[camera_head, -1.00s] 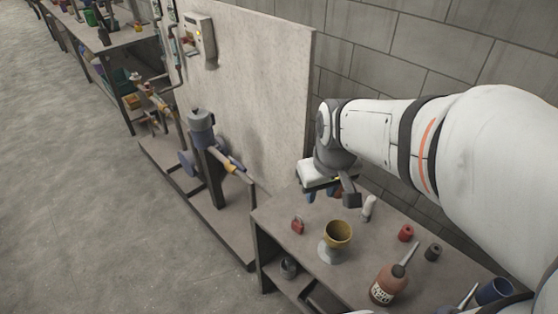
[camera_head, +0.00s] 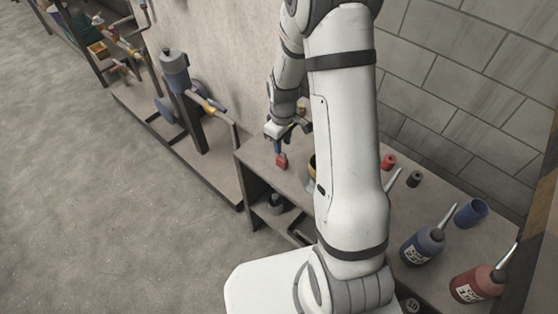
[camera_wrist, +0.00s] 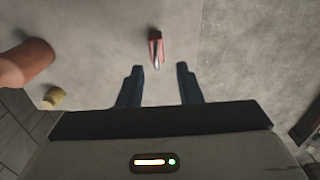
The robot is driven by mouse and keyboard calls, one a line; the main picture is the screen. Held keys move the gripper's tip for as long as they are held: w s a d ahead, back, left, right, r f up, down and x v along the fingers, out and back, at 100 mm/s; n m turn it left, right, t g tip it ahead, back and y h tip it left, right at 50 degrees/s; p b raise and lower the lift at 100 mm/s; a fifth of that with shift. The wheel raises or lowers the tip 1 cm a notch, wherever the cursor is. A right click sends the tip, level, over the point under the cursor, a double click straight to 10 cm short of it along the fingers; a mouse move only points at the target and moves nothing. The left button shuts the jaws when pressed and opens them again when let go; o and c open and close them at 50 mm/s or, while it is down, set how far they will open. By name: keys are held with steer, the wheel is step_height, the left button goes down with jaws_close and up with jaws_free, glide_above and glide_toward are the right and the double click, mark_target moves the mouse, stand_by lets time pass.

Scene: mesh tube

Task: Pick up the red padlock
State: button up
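The red padlock (camera_head: 281,161) stands on the workbench top near its left end. My gripper (camera_head: 278,142) is just above it in the head view, and the two seem to overlap there. In the wrist view the padlock (camera_wrist: 156,48) lies a little beyond the fingertips, roughly in line with the gap between them. My gripper (camera_wrist: 160,70) is open, with two dark blue fingers apart and nothing between them. The wrist view does not show clearly how high the fingers are above the bench.
A yellow cup (camera_head: 311,172) stands right of the padlock, mostly hidden behind my arm. A red cylinder (camera_head: 388,161), a dark cylinder (camera_head: 415,178), a blue cup (camera_head: 470,213) and bottles stand farther right. A reddish-brown object (camera_wrist: 30,62) shows at left in the wrist view.

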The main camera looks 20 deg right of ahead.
mark_target(282, 159)
steer(key=shift+w+f+p, duration=0.15)
steer(key=shift+f+p, duration=0.15)
steer(key=shift+f, duration=1.2)
steer(key=shift+w+f+p, duration=0.15)
steer(key=shift+f+p, duration=0.15)
steer(key=shift+f, duration=1.15)
steer(key=shift+c, duration=0.2)
jaws_close()
